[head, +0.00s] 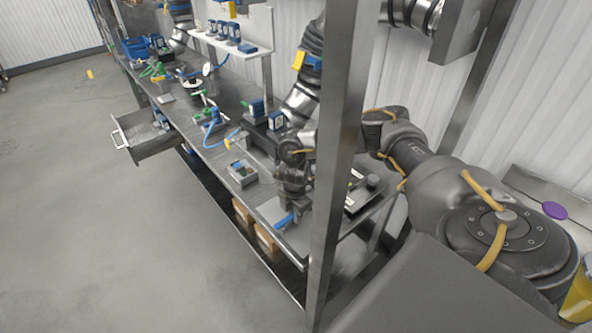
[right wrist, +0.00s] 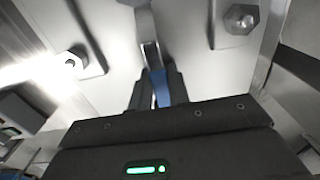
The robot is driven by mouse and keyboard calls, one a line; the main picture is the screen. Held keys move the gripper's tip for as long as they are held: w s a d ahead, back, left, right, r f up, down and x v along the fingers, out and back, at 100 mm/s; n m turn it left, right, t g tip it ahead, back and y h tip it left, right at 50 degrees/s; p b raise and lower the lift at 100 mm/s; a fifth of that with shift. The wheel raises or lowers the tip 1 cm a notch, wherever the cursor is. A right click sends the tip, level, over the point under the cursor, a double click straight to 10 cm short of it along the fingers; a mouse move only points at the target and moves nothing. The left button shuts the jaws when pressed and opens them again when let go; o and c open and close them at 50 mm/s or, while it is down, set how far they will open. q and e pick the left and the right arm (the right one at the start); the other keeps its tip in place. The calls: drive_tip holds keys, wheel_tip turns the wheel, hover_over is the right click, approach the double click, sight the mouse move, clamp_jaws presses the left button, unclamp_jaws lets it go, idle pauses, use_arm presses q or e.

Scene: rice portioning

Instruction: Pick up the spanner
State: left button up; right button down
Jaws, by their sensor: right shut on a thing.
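The spanner (head: 285,220) shows in the head view as a short blue piece at the tips of my right gripper (head: 288,206), over a light grey plate on the bench. In the right wrist view, my right gripper (right wrist: 157,92) is shut on the spanner's blue handle (right wrist: 158,84). The spanner's grey metal part (right wrist: 148,28) runs up to the top edge of that picture, where its end is cut off. I cannot tell whether the spanner touches the plate. My left gripper is not in view.
The light grey plate (head: 297,240) lies at the bench's near end, beside a metal upright (head: 340,150). Two hex-bolt fittings, left (right wrist: 76,62) and right (right wrist: 240,19), flank the spanner. A small grey box (head: 242,172) and an open drawer (head: 145,137) are farther along.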

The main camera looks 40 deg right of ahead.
wheel_tip(320, 180, up, 10)
drive_tip(key=shift+b, duration=1)
wheel_tip(320, 180, down, 5)
drive_tip(key=b, duration=0.5)
drive_tip(key=shift+w, duration=0.1)
drive_tip(key=shift+r, duration=0.1)
